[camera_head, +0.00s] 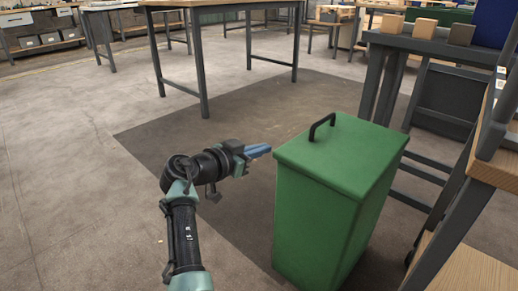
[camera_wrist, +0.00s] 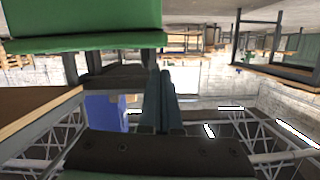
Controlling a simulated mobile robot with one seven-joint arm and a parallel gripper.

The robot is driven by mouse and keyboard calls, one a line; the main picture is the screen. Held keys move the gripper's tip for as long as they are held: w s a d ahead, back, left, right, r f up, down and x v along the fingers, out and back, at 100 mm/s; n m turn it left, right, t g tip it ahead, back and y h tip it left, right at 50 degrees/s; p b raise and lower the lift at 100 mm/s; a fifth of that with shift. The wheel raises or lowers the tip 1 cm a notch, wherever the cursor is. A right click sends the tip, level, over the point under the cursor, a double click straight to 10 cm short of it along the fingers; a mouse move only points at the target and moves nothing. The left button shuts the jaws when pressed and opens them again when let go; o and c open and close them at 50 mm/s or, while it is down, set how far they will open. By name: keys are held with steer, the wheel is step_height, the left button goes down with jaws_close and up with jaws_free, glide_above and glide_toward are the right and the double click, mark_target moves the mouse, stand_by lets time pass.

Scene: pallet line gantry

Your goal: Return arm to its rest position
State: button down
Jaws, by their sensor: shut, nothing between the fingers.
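My gripper (camera_head: 262,151) is at the end of my bent arm, left of the green bin in the head view. Its blue fingers are shut and hold nothing. The fingers point right, towards the upper left part of the bin, and look close to it; I cannot tell the exact gap. In the wrist view my gripper's fingers (camera_wrist: 168,92) lie side by side in the middle. The green bin (camera_head: 325,205) has a closed lid with a black handle. Its green surface also shows in the wrist view (camera_wrist: 80,25), at the top left.
A table (camera_head: 225,4) stands behind on a dark floor mat (camera_head: 240,110). A grey bench (camera_head: 440,48) with several wooden blocks stands at the right, and a wooden-topped table (camera_head: 495,165) is nearer. The floor (camera_head: 70,190) left of my arm is clear.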

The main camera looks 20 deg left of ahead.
steer(key=s+d+r+n+t+y+p, duration=0.15)
steer(key=d+r+p, duration=0.25)
steer(key=r, duration=0.7)
steer(key=s+d+r+t+y+p, duration=0.1)
steer(key=s+d+r+t+p, duration=0.2)
steer(key=r, duration=0.7)
steer(key=d+r+y+p, duration=0.2)
steer(key=d+r+p, duration=0.25)
steer(key=r, duration=0.65)
steer(key=s+d+r+n+t+p, duration=0.2)
steer(key=s+d+r+t+p, duration=0.3)
steer(key=s+r, duration=0.75)
steer(key=s+d+r+n+t+p, duration=0.1)
steer(key=s+d+r+t+p, duration=0.25)
steer(key=s+d+r, duration=0.7)
step_height(320, 180, up, 40)
steer(key=a+p, duration=0.3)
steer(key=p, duration=3.3)
steer(key=shift+f, duration=0.15)
steer(key=shift+s, duration=0.1)
